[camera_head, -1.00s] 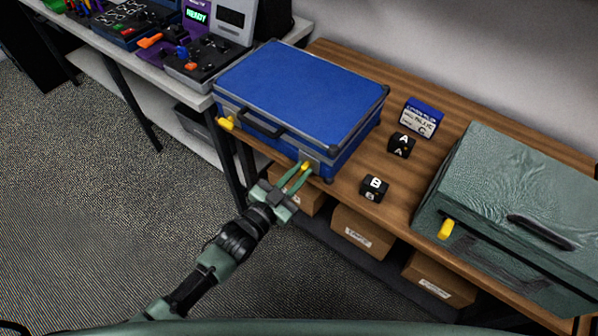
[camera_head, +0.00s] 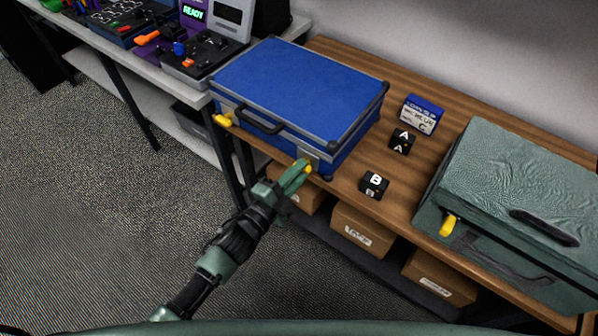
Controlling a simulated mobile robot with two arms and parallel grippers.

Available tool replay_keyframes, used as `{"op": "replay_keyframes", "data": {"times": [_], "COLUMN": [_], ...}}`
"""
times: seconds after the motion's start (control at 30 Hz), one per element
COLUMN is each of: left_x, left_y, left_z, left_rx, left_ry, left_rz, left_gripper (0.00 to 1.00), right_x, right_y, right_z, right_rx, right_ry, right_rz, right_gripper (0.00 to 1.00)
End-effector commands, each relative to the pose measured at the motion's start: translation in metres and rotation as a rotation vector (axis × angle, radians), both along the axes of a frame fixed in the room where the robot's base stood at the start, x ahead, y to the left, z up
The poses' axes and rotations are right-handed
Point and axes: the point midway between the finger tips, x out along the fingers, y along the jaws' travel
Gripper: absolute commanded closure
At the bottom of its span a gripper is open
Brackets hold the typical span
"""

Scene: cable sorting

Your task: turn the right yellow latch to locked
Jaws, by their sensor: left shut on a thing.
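The blue case (camera_head: 298,88) lies closed on the wooden table, with a dark handle (camera_head: 258,120) on its front. Its right yellow latch (camera_head: 308,169) sits near the front right corner, partly hidden by my left gripper. My left gripper (camera_head: 301,172) is shut on this latch, its green fingers around it. The left yellow latch (camera_head: 223,120) is at the case's front left corner. My right gripper is not in view.
A green case (camera_head: 520,190) with a yellow latch (camera_head: 448,225) stands at the right. Black blocks marked A (camera_head: 401,141) and B (camera_head: 374,185) and a blue-and-white box (camera_head: 423,114) lie between the cases. Cardboard boxes (camera_head: 362,233) sit below. A grey bench (camera_head: 180,85) holds devices.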

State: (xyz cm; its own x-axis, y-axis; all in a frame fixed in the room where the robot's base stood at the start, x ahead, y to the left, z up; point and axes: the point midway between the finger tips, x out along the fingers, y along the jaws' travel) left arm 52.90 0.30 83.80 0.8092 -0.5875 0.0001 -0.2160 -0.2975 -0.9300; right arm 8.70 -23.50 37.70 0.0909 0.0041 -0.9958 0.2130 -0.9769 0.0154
Motion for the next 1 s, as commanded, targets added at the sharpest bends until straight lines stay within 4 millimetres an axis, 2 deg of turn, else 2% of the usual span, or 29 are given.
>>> {"op": "replay_keyframes", "data": {"times": [0.5,1.0], "left_x": [-0.001,-0.001], "left_y": [-0.001,-0.001], "left_z": [-0.003,-0.003], "left_rx": [0.269,0.32], "left_ry": [-0.195,-0.23], "left_rz": [-0.001,-0.002], "left_gripper": [1.0,1.0], "right_x": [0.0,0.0], "right_y": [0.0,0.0], "right_z": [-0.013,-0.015], "right_rx": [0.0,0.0], "right_ry": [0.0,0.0], "right_rz": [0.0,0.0], "right_gripper": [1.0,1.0]}}
